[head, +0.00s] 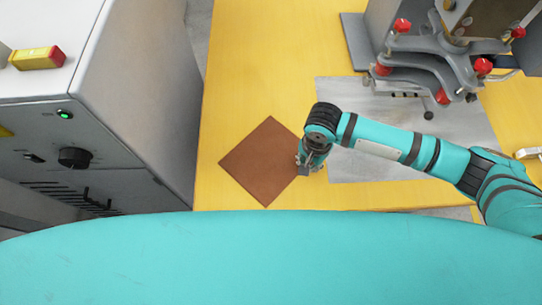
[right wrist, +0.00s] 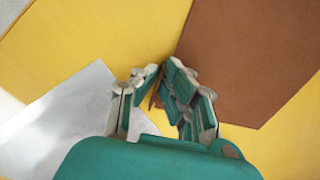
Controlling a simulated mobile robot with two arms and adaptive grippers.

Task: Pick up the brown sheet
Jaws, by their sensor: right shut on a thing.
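The brown sheet (head: 262,160) is a thin square that looks like a diamond on the yellow table in the head view. It also shows at the upper right of the right wrist view (right wrist: 250,55). My right gripper (head: 304,168) is at the sheet's right corner. In the right wrist view its fingers (right wrist: 165,76) are close together on that corner, with a sliver of brown between them. The sheet looks flat; I cannot tell whether it is clear of the table. My left gripper is not in view.
The yellow table (head: 240,60) is bare behind the sheet. A pale grey plate (head: 350,168) lies just right of my gripper. A grey machine with red knobs (head: 430,55) stands at the back right. A grey cabinet (head: 140,90) stands left of the table.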

